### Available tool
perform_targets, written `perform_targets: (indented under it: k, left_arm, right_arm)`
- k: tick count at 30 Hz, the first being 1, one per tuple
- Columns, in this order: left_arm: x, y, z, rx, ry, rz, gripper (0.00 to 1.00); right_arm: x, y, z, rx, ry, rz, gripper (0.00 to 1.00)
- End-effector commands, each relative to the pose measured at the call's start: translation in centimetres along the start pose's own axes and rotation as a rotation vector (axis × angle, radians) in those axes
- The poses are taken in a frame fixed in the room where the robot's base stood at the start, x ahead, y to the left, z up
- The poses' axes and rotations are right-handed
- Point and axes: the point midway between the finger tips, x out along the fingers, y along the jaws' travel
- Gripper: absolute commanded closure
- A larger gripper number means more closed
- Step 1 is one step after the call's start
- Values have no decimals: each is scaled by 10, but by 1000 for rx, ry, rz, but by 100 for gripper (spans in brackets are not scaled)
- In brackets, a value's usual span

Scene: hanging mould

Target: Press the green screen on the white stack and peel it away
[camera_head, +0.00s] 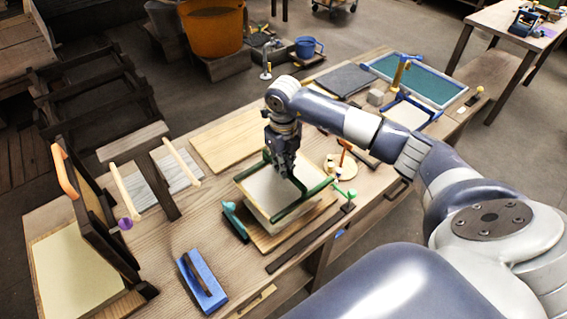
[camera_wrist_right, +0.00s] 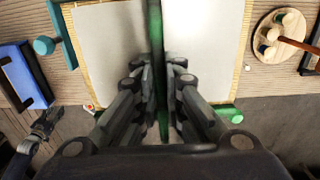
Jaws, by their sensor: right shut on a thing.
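The green screen (camera_head: 305,198) is a thin green frame over the white stack (camera_head: 262,192), which sits on a wooden board on the bench. In the right wrist view a green bar (camera_wrist_right: 155,28) runs up the middle, with the white stack's pale surface (camera_wrist_right: 104,45) on both sides. My right gripper (camera_head: 285,172) reaches down over the stack and is shut on the green screen's bar; its fingers (camera_wrist_right: 160,78) stand on either side of it. I cannot tell whether the screen touches the stack everywhere.
A teal-handled tool (camera_head: 235,221) lies left of the stack. A blue block with a dark handle (camera_head: 202,283) is at the front left. A round wooden disc with small pots (camera_wrist_right: 279,34) stands right of the stack. A bare wooden board (camera_head: 228,140) lies behind.

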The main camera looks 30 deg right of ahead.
Motion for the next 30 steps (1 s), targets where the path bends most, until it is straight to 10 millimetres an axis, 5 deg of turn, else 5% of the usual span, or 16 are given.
perform_targets:
  k: [8,22,30]
  left_arm:
    - [9,6,0,-1,1,7,60]
    - [42,11,2,2,3,12,60]
    - [48,9,2,2,3,10,60]
  right_arm:
    - [13,-1,0,14,0,0,100]
    - [65,-1,0,12,-1,0,100]
    - [75,-1,0,11,-1,1,100]
